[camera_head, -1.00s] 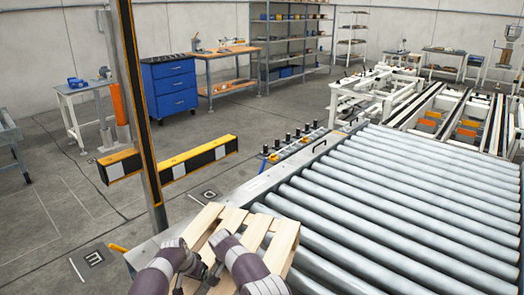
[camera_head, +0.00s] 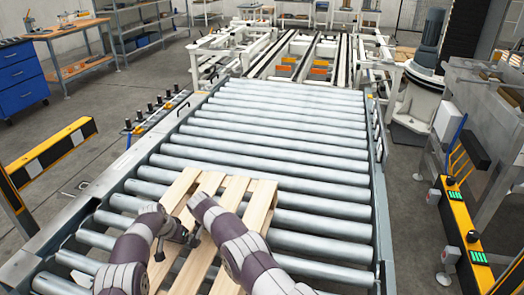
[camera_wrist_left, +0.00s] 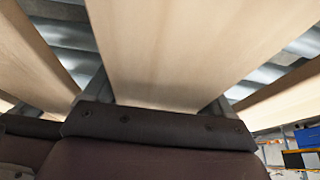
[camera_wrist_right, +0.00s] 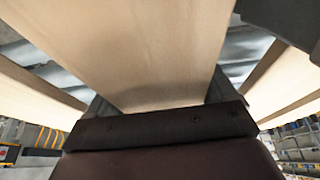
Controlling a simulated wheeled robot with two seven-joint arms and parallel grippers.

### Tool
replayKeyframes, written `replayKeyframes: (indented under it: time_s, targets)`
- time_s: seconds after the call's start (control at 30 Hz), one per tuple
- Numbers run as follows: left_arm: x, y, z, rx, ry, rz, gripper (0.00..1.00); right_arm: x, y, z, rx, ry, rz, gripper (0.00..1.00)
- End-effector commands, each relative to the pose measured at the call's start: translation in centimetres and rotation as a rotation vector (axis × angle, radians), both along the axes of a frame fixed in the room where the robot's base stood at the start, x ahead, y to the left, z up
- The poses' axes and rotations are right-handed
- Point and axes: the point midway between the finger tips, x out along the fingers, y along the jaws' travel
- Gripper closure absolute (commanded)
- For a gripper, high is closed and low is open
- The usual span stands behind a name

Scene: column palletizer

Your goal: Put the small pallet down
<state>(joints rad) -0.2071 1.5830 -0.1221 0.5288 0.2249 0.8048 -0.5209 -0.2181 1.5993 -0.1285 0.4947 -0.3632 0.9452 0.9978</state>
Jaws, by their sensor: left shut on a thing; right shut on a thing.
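The small wooden pallet (camera_head: 262,205) is made of pale slats and shows in the head view at the near end of the roller conveyor, over the rollers. I cannot tell whether it touches them. My left gripper (camera_head: 184,236) and my right gripper (camera_head: 196,232) are close together at its middle, both shut on it. A slat (camera_wrist_left: 180,45) runs between the jaws in the left wrist view, with rollers behind. A slat (camera_wrist_right: 130,50) fills the right wrist view between the jaws in the same way. The fingertips are hidden behind the wood.
The roller conveyor (camera_head: 300,150) is clear beyond the pallet. White conveyor frames (camera_head: 235,48) lie at the back.

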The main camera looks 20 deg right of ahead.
Motion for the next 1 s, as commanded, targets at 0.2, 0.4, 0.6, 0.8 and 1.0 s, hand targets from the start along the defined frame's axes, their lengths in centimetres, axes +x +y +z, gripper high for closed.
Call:
replayKeyframes:
  time_s: [0.2,0.4,0.6,0.8,1.0]
  targets:
    - [0.2,0.1,0.3,-0.001,-0.008,0.003,1.00,0.2,-0.1,0.3,-0.001,-0.008,0.001,1.00]
    - [0.2,0.1,-0.7,-0.001,-0.008,0.003,1.00,0.2,-0.1,-0.7,-0.001,-0.008,0.000,1.00]
    - [0.2,0.1,-2.3,-0.001,-0.008,0.003,1.00,0.2,-0.1,-2.3,-0.001,-0.008,0.000,1.00]
    - [0.2,0.1,-4.2,-0.002,-0.008,0.003,1.00,0.2,-0.1,-4.2,-0.001,-0.008,0.000,1.00]
    - [0.0,0.1,-4.7,0.000,0.000,0.001,0.00,0.0,-0.1,-4.7,-0.001,0.000,0.000,0.00]
